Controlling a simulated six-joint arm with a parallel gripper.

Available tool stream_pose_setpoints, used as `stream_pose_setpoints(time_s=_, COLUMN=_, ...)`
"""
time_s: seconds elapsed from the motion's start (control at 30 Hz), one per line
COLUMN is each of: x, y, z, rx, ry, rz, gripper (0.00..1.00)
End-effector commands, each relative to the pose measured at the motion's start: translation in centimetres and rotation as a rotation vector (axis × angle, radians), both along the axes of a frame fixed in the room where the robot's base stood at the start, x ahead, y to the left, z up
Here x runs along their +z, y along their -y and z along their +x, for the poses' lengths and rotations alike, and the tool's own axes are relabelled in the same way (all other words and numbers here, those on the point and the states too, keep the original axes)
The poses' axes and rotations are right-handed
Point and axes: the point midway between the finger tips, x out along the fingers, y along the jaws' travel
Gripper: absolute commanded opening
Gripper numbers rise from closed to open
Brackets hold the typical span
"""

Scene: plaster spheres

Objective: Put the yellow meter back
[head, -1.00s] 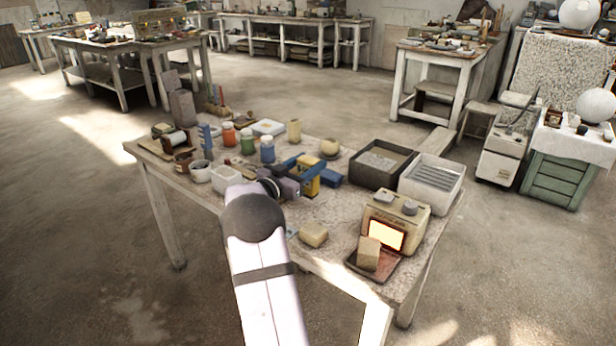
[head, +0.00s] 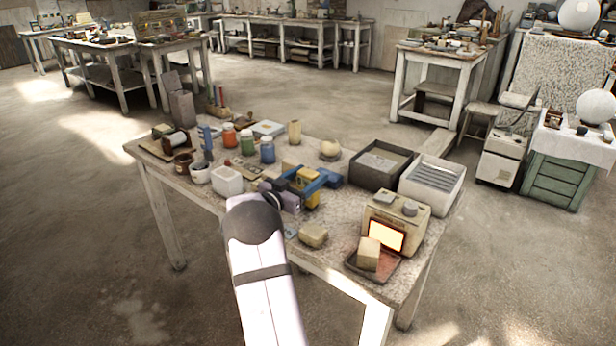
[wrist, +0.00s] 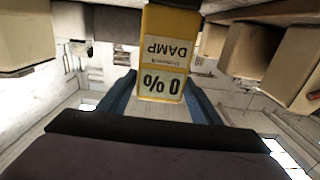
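The yellow meter (wrist: 163,50) stands between my gripper's blue fingers in the wrist view. In the head view my gripper (head: 307,182) is over the middle of the near table. Yellow parts of the meter (head: 313,200) show above and below a blue finger. I cannot tell whether the meter's lower end touches the table.
A dark blue block (head: 331,179) lies just right of the meter. A tan block (head: 314,235) and a lit heater (head: 396,220) are nearer. A dark tray (head: 362,180) and a white tray (head: 458,185) stand right. Jars (head: 267,150) and a white tub (head: 227,181) stand left.

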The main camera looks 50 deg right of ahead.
Motion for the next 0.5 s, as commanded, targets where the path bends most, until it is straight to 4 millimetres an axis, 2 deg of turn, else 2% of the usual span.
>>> stream_pose_setpoints(time_s=0.4, x=0.42, y=0.00, z=-0.01, rx=0.000, ry=0.001, rz=0.000, gripper=0.67)
stream_pose_setpoints(time_s=0.5, x=0.35, y=-0.68, z=0.09, rx=0.002, ry=0.000, rz=0.001, gripper=0.67)
